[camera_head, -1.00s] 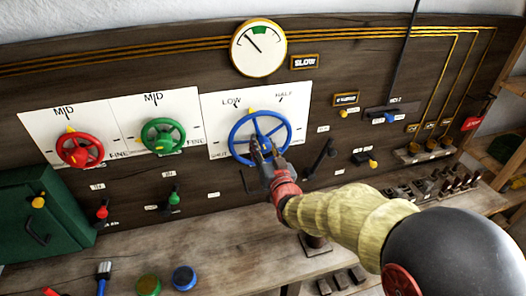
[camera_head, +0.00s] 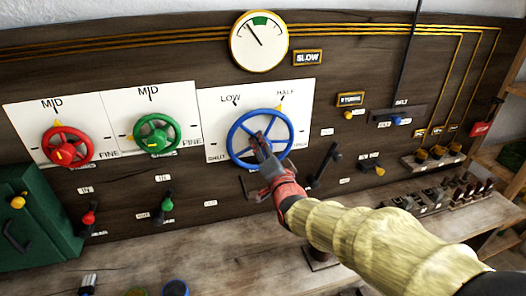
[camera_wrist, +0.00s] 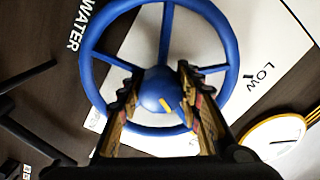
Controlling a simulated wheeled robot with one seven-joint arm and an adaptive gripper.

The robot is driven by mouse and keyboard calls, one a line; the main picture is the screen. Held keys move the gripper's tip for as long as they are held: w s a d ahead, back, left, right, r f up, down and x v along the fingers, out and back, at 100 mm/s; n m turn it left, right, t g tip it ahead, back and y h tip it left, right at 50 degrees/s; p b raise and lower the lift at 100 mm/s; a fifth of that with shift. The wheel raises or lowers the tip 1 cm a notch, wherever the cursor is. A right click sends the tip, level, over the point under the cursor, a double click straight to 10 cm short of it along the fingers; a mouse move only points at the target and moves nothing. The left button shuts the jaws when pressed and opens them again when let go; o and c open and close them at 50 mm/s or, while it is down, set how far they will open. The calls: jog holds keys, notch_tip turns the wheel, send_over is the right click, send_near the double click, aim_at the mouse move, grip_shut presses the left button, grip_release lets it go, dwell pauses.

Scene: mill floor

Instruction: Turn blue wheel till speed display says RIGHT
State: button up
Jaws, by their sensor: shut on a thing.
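The blue wheel (camera_head: 233,138) is mounted on a white plate marked LOW, HALF and SHUT. Its yellow pointer (camera_head: 281,108) is at the upper right, close to HALF. My gripper (camera_head: 261,145) is at the wheel's centre. In the wrist view, its two fingers (camera_wrist: 158,88) stand on either side of the round blue hub (camera_wrist: 157,83) and are shut on it. The speed display (camera_head: 307,57) reads SLOW. The round gauge (camera_head: 259,42) above has its needle left of the green band.
A red wheel (camera_head: 67,146) and a green wheel (camera_head: 157,134) are to the left, both on plates marked MID. A black lever (camera_head: 326,162) stands close to the right of the blue wheel. A dark green box (camera_head: 22,215) is at the far left.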

dwell(0.4)
jog(key=o, duration=1.1)
jog(key=shift+o, duration=0.3)
jog(key=v, duration=1.2)
jog(key=shift+a, duration=0.1)
